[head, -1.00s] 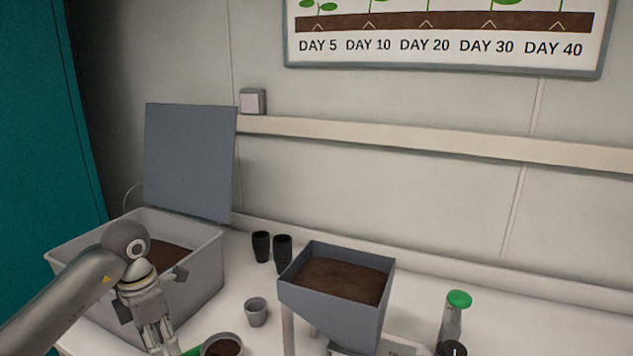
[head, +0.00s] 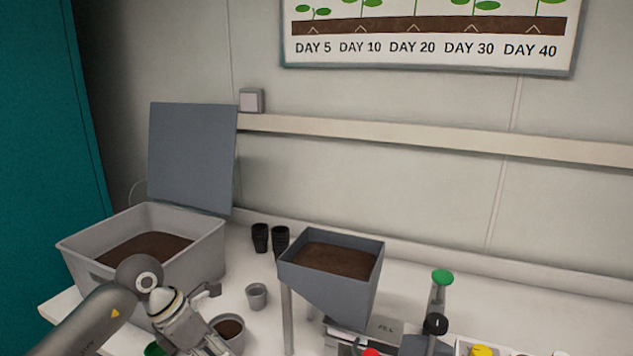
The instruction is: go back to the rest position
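My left gripper (head: 195,335) is at the bottom left of the head view, in front of the grey bin and beside a pot of soil (head: 232,330). It points down and to the right. Its fingertips run into the bottom edge of the picture, so I cannot tell whether they are open or shut, and I see nothing held in them. My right gripper is not in view.
An open grey soil bin (head: 75,262) stands left on the white bench. A soil hopper (head: 330,290), small grey pot (head: 256,296), black pots (head: 270,238) and green-capped bottle (head: 440,292) stand further right. A green thing (head: 155,349) is at the bottom edge.

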